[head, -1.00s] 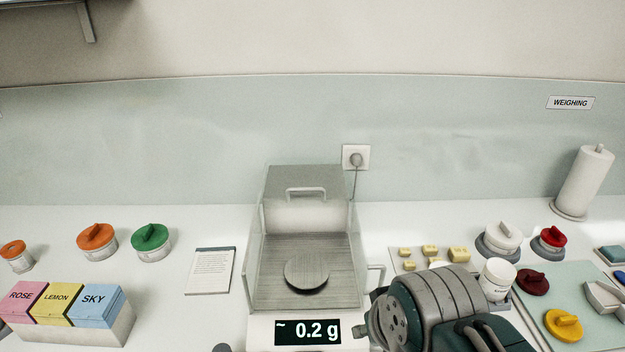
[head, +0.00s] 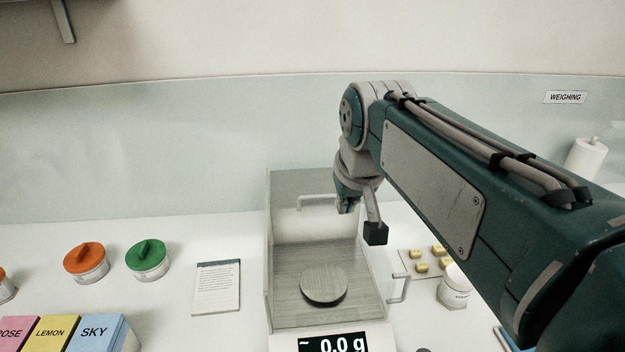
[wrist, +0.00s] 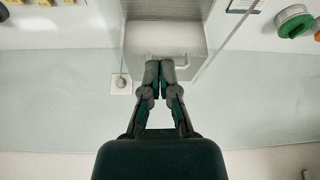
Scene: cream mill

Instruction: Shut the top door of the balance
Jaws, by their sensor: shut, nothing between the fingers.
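The balance (head: 276,322) stands at the centre of the bench, its round pan (head: 323,282) empty. Its grey top door (head: 295,184) is slid to the back, leaving the chamber open above the pan. The door's handle (head: 312,198) is a pale bar at the door's front edge. My gripper (head: 347,207) is just right of the handle in the head view, partly hidden by my own arm. In the wrist view my gripper (wrist: 160,64) is shut and empty, its fingertips overlapping the handle (wrist: 181,62); I cannot tell whether they touch.
A side handle (head: 400,288) sticks out at the balance's right. Lidded jars (head: 148,257), a notepad (head: 217,287) and coloured boxes (head: 95,333) stand left. A wall socket (wrist: 121,84) is behind.

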